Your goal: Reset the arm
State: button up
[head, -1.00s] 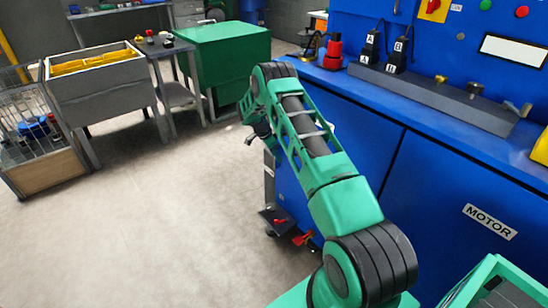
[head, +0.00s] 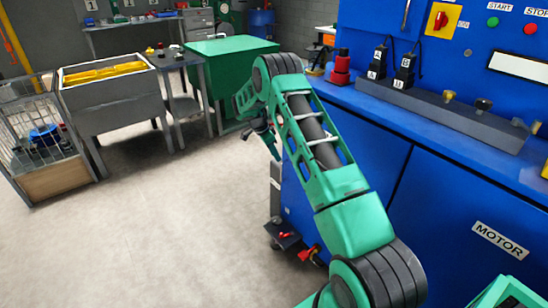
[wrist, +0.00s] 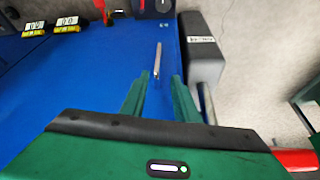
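My green arm reaches forward from the lower right of the head view, bent at a dark joint near the middle.
A grey box with a label (wrist: 202,50) stands right of the fingers. In the head view, a red stacked object (head: 341,68) and two black lettered plugs (head: 404,70) stand on the bench. A green box (head: 225,62) and a yellow-lined bin (head: 112,95) stand left. The floor (head: 170,230) is clear.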

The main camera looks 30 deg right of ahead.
dwell(0.3)
jog(key=s+a+r+n+y, duration=0.15)
jog(key=s+r+n, duration=0.45)
jog(key=s+r, duration=1.8)
jog(key=s+a+r+n+y, duration=0.1)
jog(key=s+a+n, duration=0.2)
jog(key=s, duration=1.2)
jog(key=s+a+r+n+y, duration=0.2)
jog(key=s+a+n, duration=0.2)
jog(key=s+a, duration=0.5)
jog(key=s, duration=0.6)
jog(key=shift+a+t, duration=0.15)
jog(key=shift+t, duration=0.15)
jog(key=shift+r, duration=0.1)
